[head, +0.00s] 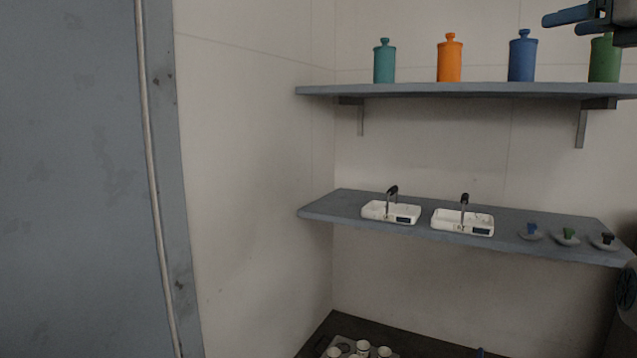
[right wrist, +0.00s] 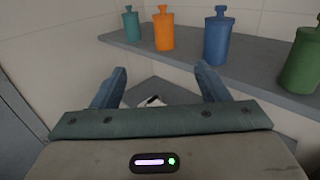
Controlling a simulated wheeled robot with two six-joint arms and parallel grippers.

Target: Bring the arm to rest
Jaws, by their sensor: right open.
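My right gripper (head: 572,22) is at the upper right of the head view, in front of the green bottle on the upper shelf. In the right wrist view its two blue fingers (right wrist: 163,88) stand wide apart with nothing between them. The fingers are in front of the shelf edge and touch nothing that I can see. My left gripper is in neither view.
The upper shelf (head: 400,90) holds teal (head: 384,62), orange (head: 450,60), blue (head: 522,58) and green (head: 604,62) bottles. The lower shelf (head: 335,205) holds two white scales (head: 391,212) (head: 462,222) and small dishes (head: 567,238). White cups (head: 362,348) stand below. A grey panel (head: 70,180) fills the left.

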